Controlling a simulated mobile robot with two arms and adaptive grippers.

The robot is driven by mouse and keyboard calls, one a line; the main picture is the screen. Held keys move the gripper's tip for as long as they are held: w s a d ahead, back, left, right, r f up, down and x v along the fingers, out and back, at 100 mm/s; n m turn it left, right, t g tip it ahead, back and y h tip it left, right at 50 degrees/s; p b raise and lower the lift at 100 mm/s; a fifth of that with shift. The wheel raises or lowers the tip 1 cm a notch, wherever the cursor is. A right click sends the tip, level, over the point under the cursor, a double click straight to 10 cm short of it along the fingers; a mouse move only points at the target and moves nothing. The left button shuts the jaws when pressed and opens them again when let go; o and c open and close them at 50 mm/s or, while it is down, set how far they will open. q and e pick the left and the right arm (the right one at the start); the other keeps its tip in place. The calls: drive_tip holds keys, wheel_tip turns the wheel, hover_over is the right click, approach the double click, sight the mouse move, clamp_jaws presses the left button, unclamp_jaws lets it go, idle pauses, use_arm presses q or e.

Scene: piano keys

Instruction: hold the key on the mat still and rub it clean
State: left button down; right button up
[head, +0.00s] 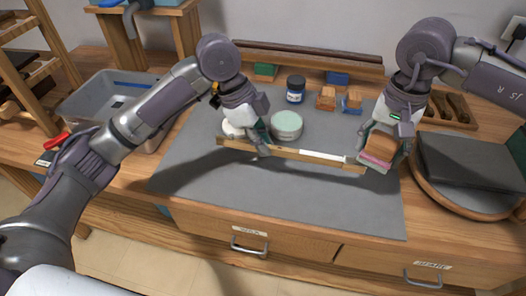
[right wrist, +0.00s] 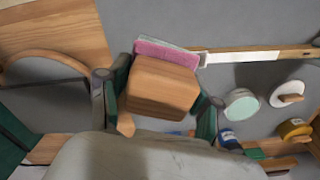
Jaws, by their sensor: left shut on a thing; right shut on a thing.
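The key (head: 322,155) is a long thin wooden bar with a white section toward its right end. It lies lengthwise over the grey mat (head: 290,205); I cannot tell whether its whole length touches the mat. My left gripper (head: 262,150) is shut on the key left of its middle. My right gripper (head: 386,142) is shut on a wooden block (right wrist: 162,88) with a pink pad (right wrist: 165,50) on its face. The pad is at the key's right end; whether they touch is unclear. The key's white part also shows in the right wrist view (right wrist: 235,56).
Behind the key stand a round tub with a pale green top (head: 287,122), a dark blue jar (head: 295,88) and small wooden blocks (head: 326,98). A grey bin (head: 105,100) is at left. A dark slab on a round-edged wooden board (head: 465,160) is at right. The mat's front is clear.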

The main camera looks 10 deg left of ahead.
sight(268, 179)
idle(0.3)
use_arm(q)
drive_tip(key=shift+f, duration=4.8)
drive_tip(key=shift+f, duration=0.2)
use_arm(e)
drive_tip(key=shift+a+f, duration=1.55)
drive_tip(key=shift+f, duration=0.2)
drive_tip(key=shift+a+f, duration=1.5)
drive_tip(key=shift+f, duration=0.25)
drive_tip(key=shift+w+f, duration=0.1)
drive_tip(key=shift+f, duration=1.75)
drive_tip(key=shift+f, duration=0.65)
